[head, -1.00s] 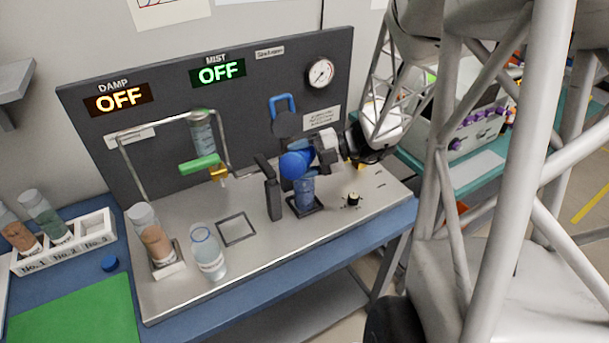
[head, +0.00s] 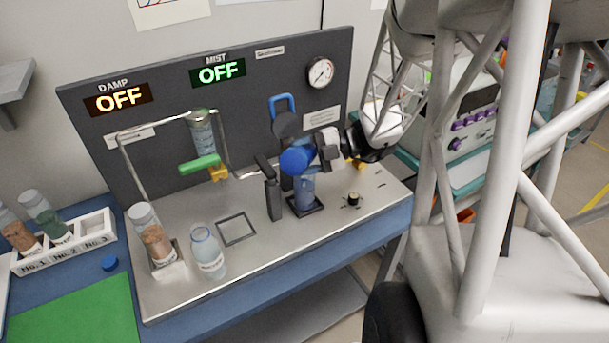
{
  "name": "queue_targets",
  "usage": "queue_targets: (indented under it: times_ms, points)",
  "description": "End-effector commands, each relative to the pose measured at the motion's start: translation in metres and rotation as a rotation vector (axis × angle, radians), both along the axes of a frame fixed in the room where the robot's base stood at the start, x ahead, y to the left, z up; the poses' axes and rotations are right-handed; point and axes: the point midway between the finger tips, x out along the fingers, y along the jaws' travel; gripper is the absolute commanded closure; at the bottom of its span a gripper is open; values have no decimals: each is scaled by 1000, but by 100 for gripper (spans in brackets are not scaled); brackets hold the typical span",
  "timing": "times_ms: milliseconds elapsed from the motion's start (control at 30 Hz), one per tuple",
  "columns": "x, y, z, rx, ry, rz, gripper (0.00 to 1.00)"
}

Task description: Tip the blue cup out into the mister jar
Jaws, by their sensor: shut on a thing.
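The blue cup (head: 297,160) is in my gripper (head: 318,153), tipped on its side with a round end towards the camera. My gripper is shut on it from the right. The mister jar (head: 306,190), clear and bluish, stands upright on a dark square base right below the cup. The cup is over or very near the jar's top. The cup hides the jar's mouth, so I cannot tell whether they touch or whether anything is falling.
A black lever post (head: 272,195) stands close left of the jar, and a black knob (head: 354,199) to its right. A clear jar (head: 208,252) and a brown-filled jar (head: 156,243) stand at the front left. The back panel (head: 250,120) rises behind.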

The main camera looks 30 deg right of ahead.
Motion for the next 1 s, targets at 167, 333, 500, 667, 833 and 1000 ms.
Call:
queue_targets:
  times_ms: [167, 333, 500, 667, 833, 1000]
  points:
    - [1, -1, 1, 15, 11, 1, 67]
    - [1, -1, 1, 29, 24, 0, 67]
    - [2, -2, 2, 43, 36, 1, 67]
    - [3, -2, 3, 56, 48, 1, 67]
    - [3, -4, 3, 71, 60, 0, 67]
    - [4, -5, 3, 85, 71, 0, 67]
